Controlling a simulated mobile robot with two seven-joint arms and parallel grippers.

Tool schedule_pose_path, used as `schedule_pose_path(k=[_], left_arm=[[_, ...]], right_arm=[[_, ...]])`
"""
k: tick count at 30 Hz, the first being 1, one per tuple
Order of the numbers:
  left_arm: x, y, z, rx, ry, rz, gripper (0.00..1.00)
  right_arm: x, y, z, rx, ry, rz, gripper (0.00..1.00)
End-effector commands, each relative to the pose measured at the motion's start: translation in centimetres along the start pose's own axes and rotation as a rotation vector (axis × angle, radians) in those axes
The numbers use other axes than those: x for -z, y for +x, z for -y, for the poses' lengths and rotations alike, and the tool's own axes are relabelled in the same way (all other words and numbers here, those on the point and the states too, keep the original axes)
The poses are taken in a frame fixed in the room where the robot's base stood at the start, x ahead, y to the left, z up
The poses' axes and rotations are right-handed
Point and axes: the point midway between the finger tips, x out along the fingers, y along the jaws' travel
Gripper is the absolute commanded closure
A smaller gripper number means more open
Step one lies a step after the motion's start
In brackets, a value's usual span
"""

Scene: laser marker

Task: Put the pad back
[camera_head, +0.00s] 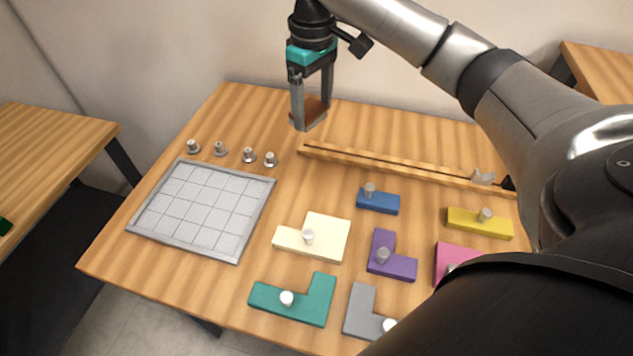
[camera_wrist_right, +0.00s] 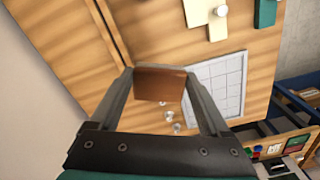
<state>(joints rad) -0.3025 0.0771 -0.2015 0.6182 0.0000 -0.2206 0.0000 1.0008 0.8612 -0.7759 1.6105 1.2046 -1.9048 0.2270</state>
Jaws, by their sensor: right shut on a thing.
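The pad is a small brown block (camera_head: 314,106) between the fingers of my right gripper (camera_head: 308,112). In the right wrist view the pad (camera_wrist_right: 160,83) spans the gap between both fingertips (camera_wrist_right: 160,74). My right gripper is shut on it and holds it near the back edge of the wooden table (camera_head: 200,120), behind the left end of the slotted wooden rail. How high the pad is above the table is hard to tell. My left gripper is not in view.
A grey grid tray (camera_head: 240,240) lies at the left, with several small metal knobs (camera_head: 249,155) behind it. A slotted wooden rail (camera_head: 390,169) carries a grey piece (camera_head: 482,177). Several knobbed coloured blocks, including a teal one (camera_head: 318,300) and a blue one (camera_head: 380,202), lie in front.

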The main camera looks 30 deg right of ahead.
Motion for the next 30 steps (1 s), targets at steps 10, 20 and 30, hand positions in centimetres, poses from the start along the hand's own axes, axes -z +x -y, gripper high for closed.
schedule_pose_path(k=[10, 20, 30], left_arm=[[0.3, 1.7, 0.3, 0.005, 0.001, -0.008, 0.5], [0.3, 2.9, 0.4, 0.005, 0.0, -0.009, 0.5], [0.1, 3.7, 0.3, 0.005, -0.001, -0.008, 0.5]], right_arm=[[-0.2, 8.5, 0.0, 0.0, 0.0, 0.006, 0.8], [-0.1, 15.0, 0.0, -0.001, -0.001, 0.001, 0.8], [-0.1, 18.5, 0.0, 0.0, 0.0, 0.003, 0.8]])
